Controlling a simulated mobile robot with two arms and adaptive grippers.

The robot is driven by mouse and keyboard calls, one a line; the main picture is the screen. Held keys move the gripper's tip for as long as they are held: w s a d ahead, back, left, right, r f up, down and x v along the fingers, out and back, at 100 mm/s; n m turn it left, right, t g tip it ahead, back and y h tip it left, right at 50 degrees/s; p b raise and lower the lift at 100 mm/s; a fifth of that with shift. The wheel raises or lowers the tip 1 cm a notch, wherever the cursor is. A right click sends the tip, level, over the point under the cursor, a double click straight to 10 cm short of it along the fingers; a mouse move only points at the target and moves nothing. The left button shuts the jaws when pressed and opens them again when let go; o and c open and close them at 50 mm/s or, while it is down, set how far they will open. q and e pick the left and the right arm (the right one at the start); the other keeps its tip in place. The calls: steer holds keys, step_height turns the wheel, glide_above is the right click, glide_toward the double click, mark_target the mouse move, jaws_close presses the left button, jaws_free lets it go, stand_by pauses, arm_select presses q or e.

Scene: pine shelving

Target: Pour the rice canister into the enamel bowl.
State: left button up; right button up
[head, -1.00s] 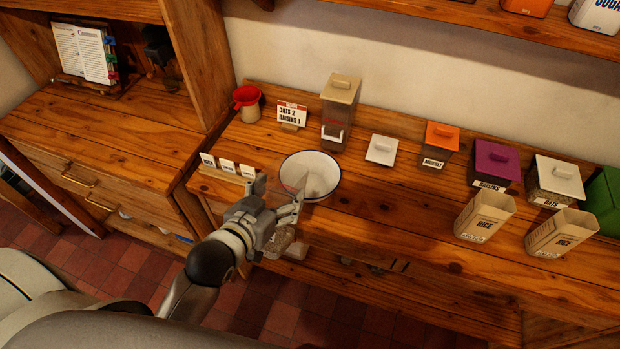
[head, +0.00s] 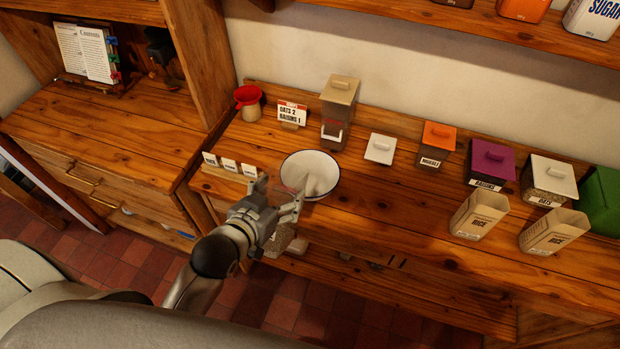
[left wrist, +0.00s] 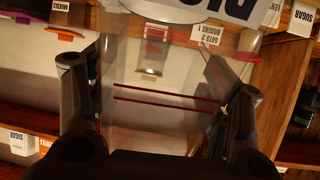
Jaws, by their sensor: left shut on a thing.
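The white enamel bowl with a dark rim (head: 310,152) stands on the wooden counter, with a pale heap in it. My left gripper (head: 280,197) is at the bowl's near left edge. In the left wrist view, my left gripper (left wrist: 160,105) is shut on the clear rice canister (left wrist: 150,128). The canister has red lines across its wall and a large label that is upside down and cut off at the top. It looks empty where I can see through it. In the head view the clear canister is hard to make out by the bowl. My right gripper is not in view.
Small label cards (head: 229,165) stand left of the bowl. A recipe card (head: 292,113), a tan-lidded dispenser (head: 340,90) and a white lid (head: 380,148) stand behind. Lidded canisters and two open rice cartons (head: 480,214) are to the right.

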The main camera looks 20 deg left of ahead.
arm_select(q)
steer(key=shift+r+g+p, duration=0.2)
steer(key=shift+g+p, duration=0.1)
steer(key=shift+p, duration=0.55)
steer(key=shift+f, duration=0.15)
steer(key=shift+g, duration=0.4)
steer(key=shift+w+f+g, duration=0.25)
steer(key=shift+g, duration=0.25)
steer(key=shift+c, duration=0.2)
steer(key=shift+w+f+g+y, duration=0.3)
steer(key=shift+w+f+g, duration=0.05)
steer(key=shift+g, duration=0.35)
